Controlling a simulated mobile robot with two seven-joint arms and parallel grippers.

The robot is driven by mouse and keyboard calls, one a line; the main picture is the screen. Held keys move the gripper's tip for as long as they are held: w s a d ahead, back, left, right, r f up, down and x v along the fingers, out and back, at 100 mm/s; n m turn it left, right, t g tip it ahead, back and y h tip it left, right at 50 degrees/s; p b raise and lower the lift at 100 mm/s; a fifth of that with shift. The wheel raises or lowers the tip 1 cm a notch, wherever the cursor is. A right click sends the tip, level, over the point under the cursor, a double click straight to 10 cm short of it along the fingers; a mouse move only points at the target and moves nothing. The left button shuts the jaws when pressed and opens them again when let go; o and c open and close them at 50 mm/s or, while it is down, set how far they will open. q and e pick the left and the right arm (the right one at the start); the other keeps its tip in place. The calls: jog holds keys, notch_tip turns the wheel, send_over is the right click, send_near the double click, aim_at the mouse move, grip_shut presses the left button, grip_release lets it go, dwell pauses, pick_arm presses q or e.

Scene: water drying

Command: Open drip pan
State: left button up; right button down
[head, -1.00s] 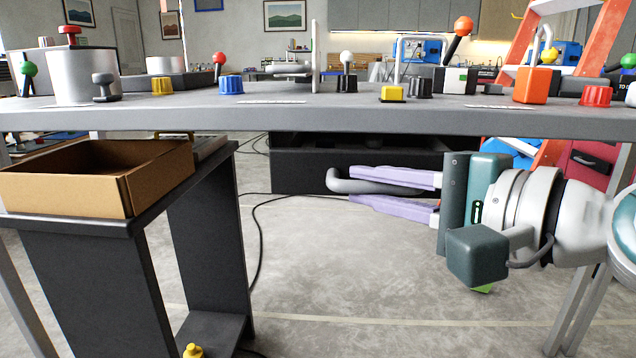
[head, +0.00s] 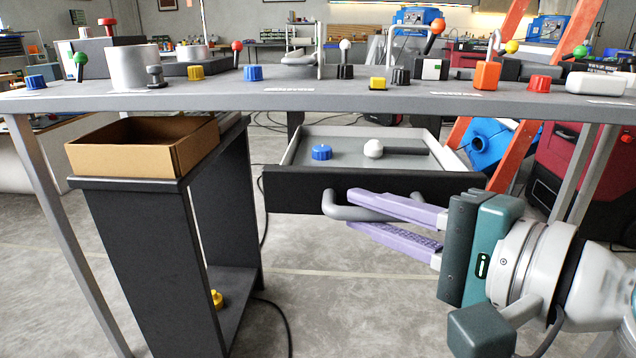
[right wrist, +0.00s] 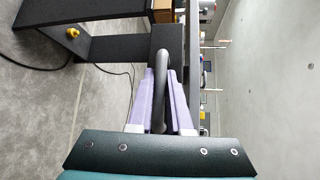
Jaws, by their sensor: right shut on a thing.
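The drip pan (head: 300,186) is a grey tray with a dark front panel under the workbench. It is slid out, so its inside shows. A blue knob (head: 321,152) and a white ball-headed piece (head: 373,149) with a dark rod lie in it. My right gripper (head: 352,208) is shut on the pan's grey bar handle (head: 333,208), with its purple fingers on either side. In the right wrist view the handle (right wrist: 159,85) runs between the two fingers (right wrist: 163,100). My left gripper is not in view.
The grey workbench top (head: 220,97) above carries several knobs, levers and blocks. A cardboard box (head: 120,158) sits on a dark stand (head: 140,260) at left. A yellow piece (head: 217,299) is low by the stand. The floor (head: 330,300) below the pan is clear.

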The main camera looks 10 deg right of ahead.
jog(key=shift+s, duration=0.2)
jog(key=c, duration=0.8)
grip_release()
jog(key=shift+w, duration=0.1)
jog(key=shift+c, duration=0.2)
jog(key=v, duration=1)
jog(key=shift+b, duration=0.3)
